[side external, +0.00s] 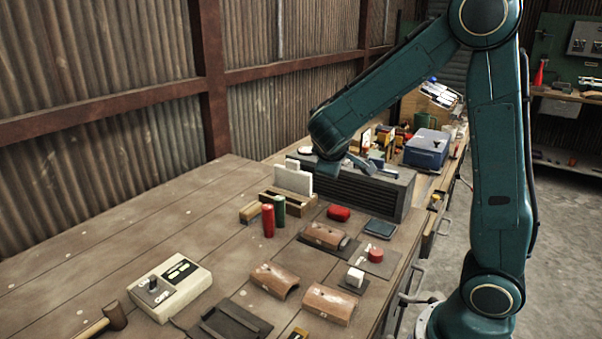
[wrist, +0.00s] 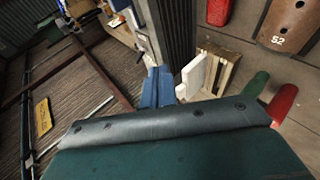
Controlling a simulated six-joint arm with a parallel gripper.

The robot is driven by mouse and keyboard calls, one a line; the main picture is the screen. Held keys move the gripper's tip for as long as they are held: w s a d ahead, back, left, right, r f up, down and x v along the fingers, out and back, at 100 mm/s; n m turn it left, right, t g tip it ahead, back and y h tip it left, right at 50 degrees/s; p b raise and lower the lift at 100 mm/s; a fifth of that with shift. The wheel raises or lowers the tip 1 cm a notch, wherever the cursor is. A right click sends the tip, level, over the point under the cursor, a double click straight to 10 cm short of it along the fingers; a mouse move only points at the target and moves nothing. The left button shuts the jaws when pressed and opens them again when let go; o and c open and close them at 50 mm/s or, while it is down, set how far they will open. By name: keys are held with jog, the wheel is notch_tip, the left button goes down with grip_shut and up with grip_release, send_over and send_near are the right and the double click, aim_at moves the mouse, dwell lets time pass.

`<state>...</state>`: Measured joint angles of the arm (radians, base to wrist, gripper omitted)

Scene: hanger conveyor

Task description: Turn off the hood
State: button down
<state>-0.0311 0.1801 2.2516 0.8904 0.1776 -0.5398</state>
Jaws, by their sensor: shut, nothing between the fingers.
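A long dark grey box with a slatted front (side external: 350,188), which looks like the hood, stands at the back of the workbench. In the wrist view its dark slatted side (wrist: 168,25) runs up from the blue fingers, with a small light plate and a dark switch-like part (wrist: 145,43) on its top. The switch position is too small to tell. My gripper (side external: 362,166) is over the top of the box, and its blue fingers (wrist: 157,98) are shut and empty. I cannot tell whether they touch the box.
A wooden holder with white slabs (side external: 292,185) stands left of the box, with red (side external: 268,220) and green cylinders in front. A control box with a knob (side external: 170,286) sits front left. Brown curved blocks (side external: 274,281) and a blue case (side external: 427,148) lie around. The bench's left is clear.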

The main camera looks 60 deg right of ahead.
jog(key=w+d+f+n+t+h, duration=0.1)
jog(key=w+d+f+n+h, duration=0.2)
jog(key=w+d+n+h, duration=0.1)
jog(key=shift+w+n+h, duration=0.8)
jog(key=shift+w+n, duration=0.4)
jog(key=shift+w, duration=0.05)
jog(key=shift+d, duration=0.15)
jog(key=shift+x, duration=4.95)
